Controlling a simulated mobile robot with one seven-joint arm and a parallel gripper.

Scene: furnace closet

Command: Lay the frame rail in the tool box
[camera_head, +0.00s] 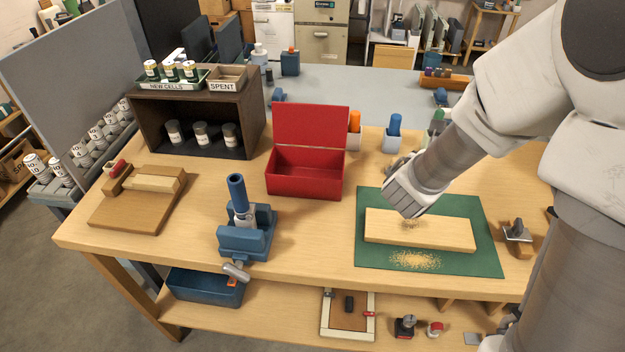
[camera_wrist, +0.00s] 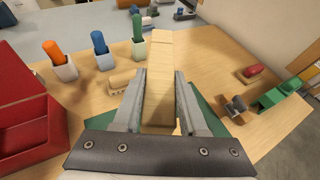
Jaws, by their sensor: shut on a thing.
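The frame rail (camera_head: 435,232), a long pale wooden bar, is at the green mat (camera_head: 375,258) on the bench's right half. In the wrist view the rail (camera_wrist: 159,90) runs lengthwise away between my two fingers (camera_wrist: 160,78). I cannot tell whether the rail touches the mat or is slightly above it. The red tool box (camera_head: 305,180) stands left of my gripper with its lid raised. Its visible interior looks empty. It also shows at the wrist view's left edge (camera_wrist: 30,128).
A blue vise-like tool (camera_head: 245,238) stands left of the mat, in front of the tool box. Holders with orange, blue (camera_head: 394,128) and green handles stand behind. A dark open cabinet (camera_head: 200,110) is at the back left. Bare bench lies between tool box and mat.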

